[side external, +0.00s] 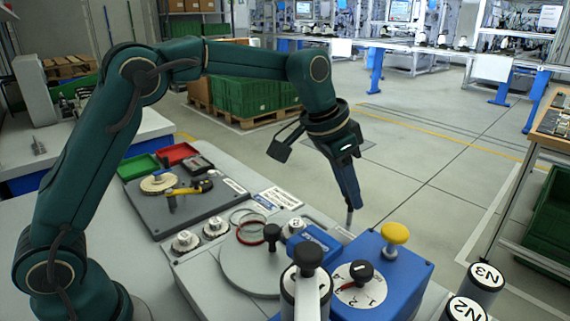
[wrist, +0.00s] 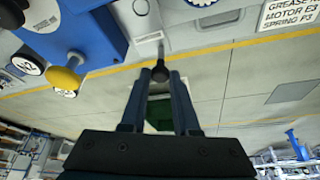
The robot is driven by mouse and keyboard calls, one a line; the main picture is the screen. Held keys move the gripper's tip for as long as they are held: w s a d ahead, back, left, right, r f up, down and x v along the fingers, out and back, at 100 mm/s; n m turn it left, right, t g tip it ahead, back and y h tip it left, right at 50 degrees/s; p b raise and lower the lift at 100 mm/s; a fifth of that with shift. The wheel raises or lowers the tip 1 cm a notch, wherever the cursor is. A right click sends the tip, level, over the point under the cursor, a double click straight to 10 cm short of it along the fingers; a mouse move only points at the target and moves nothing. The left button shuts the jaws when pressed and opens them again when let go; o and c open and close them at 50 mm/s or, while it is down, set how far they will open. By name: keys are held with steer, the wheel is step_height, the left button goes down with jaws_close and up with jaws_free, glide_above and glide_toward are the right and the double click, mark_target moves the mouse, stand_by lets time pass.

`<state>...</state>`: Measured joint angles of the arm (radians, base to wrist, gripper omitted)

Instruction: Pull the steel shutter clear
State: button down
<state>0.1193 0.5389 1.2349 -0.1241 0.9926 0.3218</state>
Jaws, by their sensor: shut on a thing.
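My gripper (side external: 349,205) points down beyond the far edge of the blue housing (side external: 400,272) in the side view. In the wrist view my gripper (wrist: 160,76) is shut on a dark round knob (wrist: 160,70). A thin grey steel stem (wrist: 160,51) runs from the knob toward the bench-side fixture. I take the knob and stem to be the handle of the steel shutter. The shutter's plate is not clearly seen in either view. The blue housing also shows in the wrist view (wrist: 92,38), with its yellow knob (wrist: 65,78) beside it.
The yellow knob (side external: 395,233) and a black-handled dial (side external: 358,284) stand near my gripper. A tall black knob (side external: 308,258) rises in front. Cylinders marked N3 (side external: 484,285) and N2 (side external: 463,308) stand at right. Open floor lies beyond the bench.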

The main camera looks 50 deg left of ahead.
steer(key=c, duration=0.7)
jaws_free()
steer(key=shift+o, duration=0.2)
steer(key=shift+v, duration=2.6)
steer(key=shift+r, duration=0.1)
steer(key=s+a+r+n+t, duration=0.1)
steer(key=s+a+r+t, duration=0.15)
steer(key=s+r, duration=0.55)
steer(key=s+a+f+n+y, duration=0.1)
steer(key=s+a+f+n, duration=0.2)
steer(key=s+f, duration=0.9)
steer(key=shift+s+a+g+y, duration=0.4)
steer(key=shift+s+g, duration=0.05)
steer(key=shift+s, duration=0.75)
